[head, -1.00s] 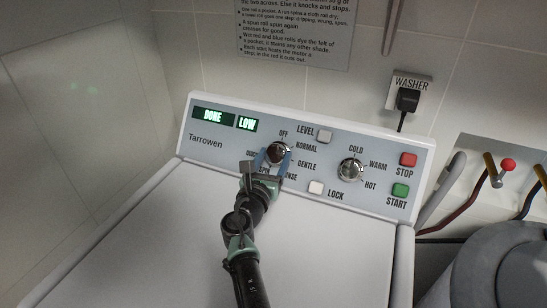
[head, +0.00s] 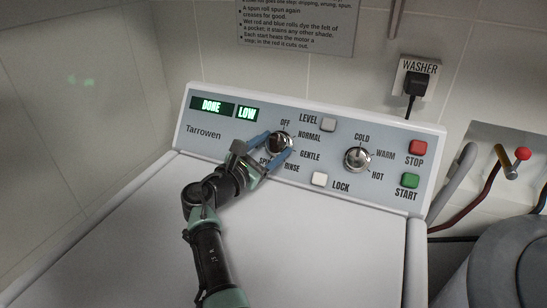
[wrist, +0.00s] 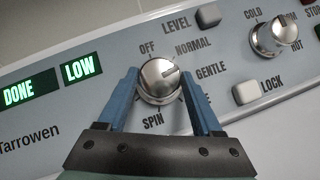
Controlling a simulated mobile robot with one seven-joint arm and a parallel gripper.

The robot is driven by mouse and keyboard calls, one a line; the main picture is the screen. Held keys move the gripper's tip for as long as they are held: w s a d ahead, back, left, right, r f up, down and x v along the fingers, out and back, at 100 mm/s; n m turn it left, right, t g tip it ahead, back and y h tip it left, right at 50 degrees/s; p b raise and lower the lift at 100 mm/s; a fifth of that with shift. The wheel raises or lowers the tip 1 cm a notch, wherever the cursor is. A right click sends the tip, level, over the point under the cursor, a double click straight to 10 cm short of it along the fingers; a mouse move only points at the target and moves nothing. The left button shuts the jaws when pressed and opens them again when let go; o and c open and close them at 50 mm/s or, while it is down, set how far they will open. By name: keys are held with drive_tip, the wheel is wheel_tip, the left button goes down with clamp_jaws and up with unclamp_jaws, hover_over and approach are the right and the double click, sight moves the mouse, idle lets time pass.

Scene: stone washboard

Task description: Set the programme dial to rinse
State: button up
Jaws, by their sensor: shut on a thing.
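The programme dial (head: 279,143) is a round chrome knob on the left half of the washer's sloped panel (head: 225,140). It also shows in the wrist view (wrist: 160,82). OFF, NORMAL, GENTLE, RINSE and SPIN are printed around it. My gripper (head: 278,146) reaches it from the lower left, its blue fingers shut on opposite sides of the knob. In the wrist view the knob's dark line points right and slightly up, roughly towards GENTLE.
The display (head: 211,106) reads DONE and LOW. A second knob (head: 357,159) for COLD, WARM and HOT is to the right. LEVEL (head: 328,124) and LOCK (head: 319,179) buttons sit between the knobs. Red STOP (head: 417,147) and green START (head: 410,180) buttons are at far right.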

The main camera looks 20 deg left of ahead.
drive_tip(key=m+h+b, duration=0.1)
drive_tip(key=m+b, duration=0.1)
drive_tip(key=m+g+h+b, duration=0.1)
drive_tip(key=m, duration=0.1)
drive_tip(key=m+g+h+b, duration=0.1)
drive_tip(key=m+b, duration=0.1)
drive_tip(key=shift+a+f+b, duration=0.2)
drive_tip(key=shift+a+b, duration=0.1)
drive_tip(key=shift+b, duration=0.05)
drive_tip(key=m+g+b, duration=0.1)
drive_tip(key=m+h+b, duration=0.1)
drive_tip(key=b, duration=0.1)
drive_tip(key=shift+w+r+m+g, duration=0.1)
drive_tip(key=shift+r+m+g, duration=0.1)
drive_tip(key=shift+m+g, duration=0.15)
drive_tip(key=shift+r+m+g+b, duration=0.15)
drive_tip(key=shift+m+g+b, duration=0.2)
drive_tip(key=shift+m+b, duration=0.3)
drive_tip(key=o, duration=1.4)
drive_tip(key=shift+p+v, duration=0.7)
drive_tip(key=shift+v, duration=0.2)
drive_tip(key=p+v, duration=0.1)
drive_tip(key=v, duration=1)
drive_tip(key=shift+a+p, duration=0.1)
drive_tip(key=shift+p, duration=0.25)
